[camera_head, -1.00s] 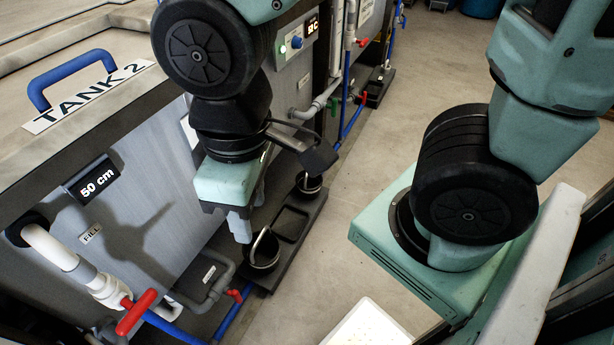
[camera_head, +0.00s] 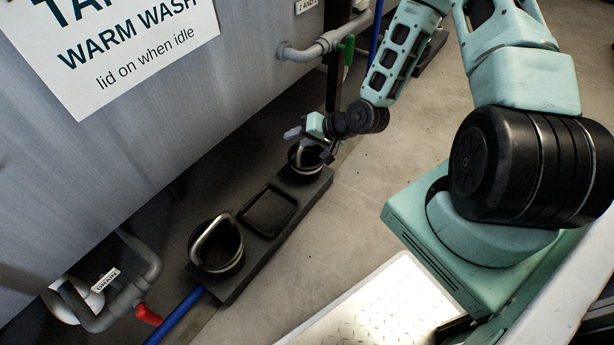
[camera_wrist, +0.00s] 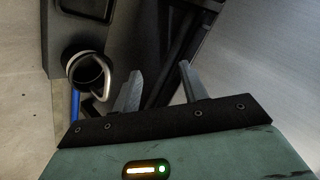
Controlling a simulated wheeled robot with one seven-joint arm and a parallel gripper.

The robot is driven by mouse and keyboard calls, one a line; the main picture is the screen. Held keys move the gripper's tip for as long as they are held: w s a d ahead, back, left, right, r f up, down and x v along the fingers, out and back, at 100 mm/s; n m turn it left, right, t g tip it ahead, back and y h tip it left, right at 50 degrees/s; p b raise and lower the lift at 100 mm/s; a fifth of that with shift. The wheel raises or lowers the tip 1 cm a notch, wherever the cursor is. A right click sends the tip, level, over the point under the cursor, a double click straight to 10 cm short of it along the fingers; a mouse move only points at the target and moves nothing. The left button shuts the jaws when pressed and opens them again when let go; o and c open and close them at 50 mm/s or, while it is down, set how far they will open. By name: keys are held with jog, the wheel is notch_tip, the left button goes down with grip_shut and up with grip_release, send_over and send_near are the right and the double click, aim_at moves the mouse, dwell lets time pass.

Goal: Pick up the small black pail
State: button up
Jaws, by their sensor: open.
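Two black pails with pale handles stand on a dark platform. The far pail (camera_head: 304,166) looks smaller, though it is also farther away; the near pail (camera_head: 216,256) looks larger. My gripper (camera_head: 293,132) is beside the far pail's top, on the tank side, and its fingers point left towards the tank. In the wrist view the fingers (camera_wrist: 160,70) are apart with nothing between them. A pail with its handle (camera_wrist: 88,72) shows left of them, apart from the fingers; it appears to be the far one. My wrist partly hides the far pail in the head view.
The dark platform (camera_head: 262,243) has a shallow square recess between the pails. The grey tank wall (camera_head: 130,150) rises close on the left, with a drain pipe (camera_head: 135,295) and a blue hose (camera_head: 180,318) low down. Open concrete floor (camera_head: 350,215) lies to the right.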

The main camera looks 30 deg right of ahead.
jog(key=s+d+f+m+t+h+b, duration=0.1)
jog(key=d+f+m+t+h+b, duration=0.25)
jog(key=d+f+m+b, duration=0.35)
jog(key=s+d+f+m+t+h+b, duration=0.15)
jog(key=d+f+m+t+b, duration=0.25)
jog(key=f, duration=0.6)
jog(key=shift+h, duration=0.5)
jog(key=w+f+b, duration=0.1)
jog(key=w+b, duration=0.2)
jog(key=w, duration=0.2)
jog(key=w+f+b, duration=0.1)
jog(key=w+b, duration=0.2)
jog(key=w, duration=0.2)
jog(key=w+f+b, duration=0.1)
jog(key=w+b, duration=0.2)
jog(key=w, duration=0.3)
jog(key=shift+d, duration=0.25)
jog(key=shift+w+r, duration=0.15)
jog(key=shift+w, duration=0.3)
grip_shut()
